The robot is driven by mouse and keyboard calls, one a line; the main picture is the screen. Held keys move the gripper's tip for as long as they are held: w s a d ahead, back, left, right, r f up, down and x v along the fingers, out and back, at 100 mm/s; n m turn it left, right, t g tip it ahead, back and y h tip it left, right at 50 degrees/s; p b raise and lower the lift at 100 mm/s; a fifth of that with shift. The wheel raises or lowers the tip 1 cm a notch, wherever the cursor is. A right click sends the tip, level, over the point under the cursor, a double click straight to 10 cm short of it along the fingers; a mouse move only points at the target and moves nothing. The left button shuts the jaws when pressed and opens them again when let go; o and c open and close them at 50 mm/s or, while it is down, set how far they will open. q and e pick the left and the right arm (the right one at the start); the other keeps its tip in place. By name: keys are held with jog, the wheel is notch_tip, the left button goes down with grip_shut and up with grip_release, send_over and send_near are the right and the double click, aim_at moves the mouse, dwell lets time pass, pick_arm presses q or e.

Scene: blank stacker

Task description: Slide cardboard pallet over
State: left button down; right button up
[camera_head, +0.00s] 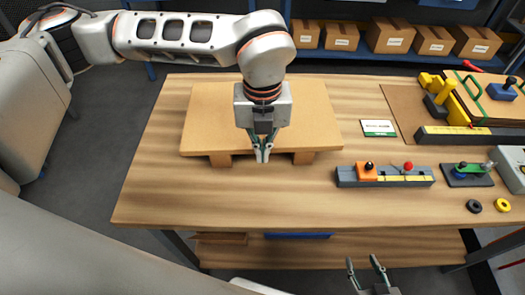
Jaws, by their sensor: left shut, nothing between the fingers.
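The cardboard pallet (215,118) is a tan slab on short brown feet, lying on the left half of the wooden table (160,190). My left gripper (262,158) points down over the pallet's front edge, near its middle. Its fingers are shut with nothing between them. I cannot tell whether the fingertips touch the pallet. The arm and gripper hide part of the pallet's middle and back. My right gripper (365,264) is at the bottom of the view, in front of the table and away from the pallet. Its fingers are spread apart and empty.
A grey fixture with orange block and red knob (385,176) stands right of the pallet. A green-and-white card (378,128) lies behind it. A toggle clamp (468,173), small rings (474,206) and a yellow-framed fixture (455,100) fill the right side. The table's front left is clear.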

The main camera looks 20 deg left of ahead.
pick_arm(q)
jog(key=w+a, duration=0.1)
jog(key=w, duration=0.2)
jog(key=w+a, duration=0.1)
jog(key=w, duration=0.3)
jog(key=w+a, duration=0.1)
jog(key=w, duration=0.3)
jog(key=shift+a+r, duration=0.1)
jog(key=shift+a, duration=0.25)
jog(key=shift+w+a, duration=0.15)
jog(key=shift+w, duration=0.25)
jog(key=shift+s, duration=0.15)
